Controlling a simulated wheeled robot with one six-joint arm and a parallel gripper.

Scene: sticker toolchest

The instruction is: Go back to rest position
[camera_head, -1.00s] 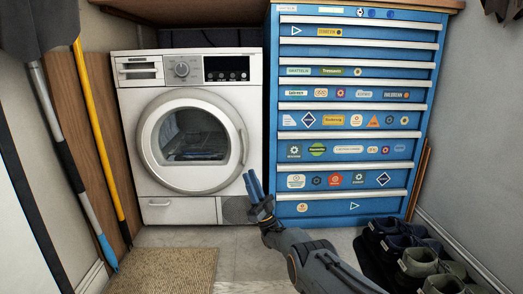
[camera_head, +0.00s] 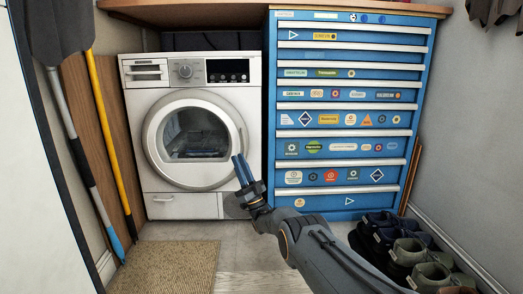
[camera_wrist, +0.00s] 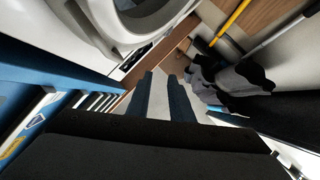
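My gripper (camera_head: 239,158) is raised in front of the lower right part of the washing machine in the head view, with its two blue fingers pointing up. In the wrist view, the two fingers of my gripper (camera_wrist: 161,82) stand apart with a gap between them and nothing held. My dark arm reaches in from the lower right of the head view.
A blue toolchest (camera_head: 345,134) with stickered, closed drawers stands right of the white washing machine (camera_head: 190,185), whose door is shut. Shoes (camera_head: 405,243) sit at lower right. Poles (camera_head: 105,130) lean at left. A tan mat (camera_head: 165,266) lies on the floor.

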